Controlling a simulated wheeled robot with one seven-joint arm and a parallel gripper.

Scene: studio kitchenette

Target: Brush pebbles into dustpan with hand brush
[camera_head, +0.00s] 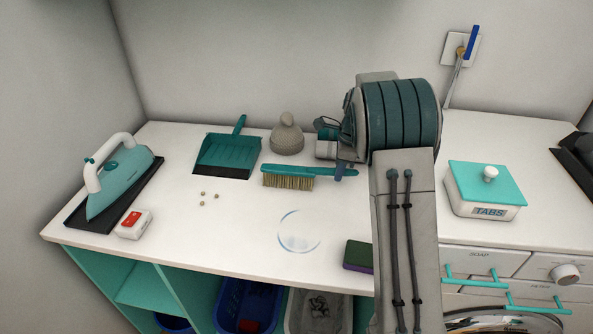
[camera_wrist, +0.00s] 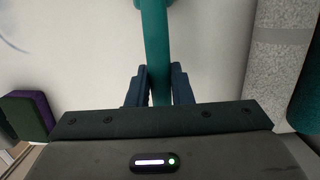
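The teal hand brush (camera_head: 290,170) is on or just above the white counter, its tan bristles facing down. My gripper (camera_head: 341,168) is at the brush's handle end; in the wrist view its dark fingers (camera_wrist: 160,88) press close on both sides of the teal handle (camera_wrist: 156,40). Whether the bristles touch the counter is unclear. The teal dustpan (camera_head: 228,153) lies on the counter behind and left of the brush, its handle toward the wall. Several small tan pebbles (camera_head: 204,198) lie in front of the dustpan, left of the bristles.
An iron (camera_head: 122,180) on a dark rest and a red-and-white box (camera_head: 134,223) stand left. A sponge (camera_head: 358,256) lies near the front edge. A TABS box (camera_head: 486,190) stands right. The counter's front middle is clear, with a faint ring mark.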

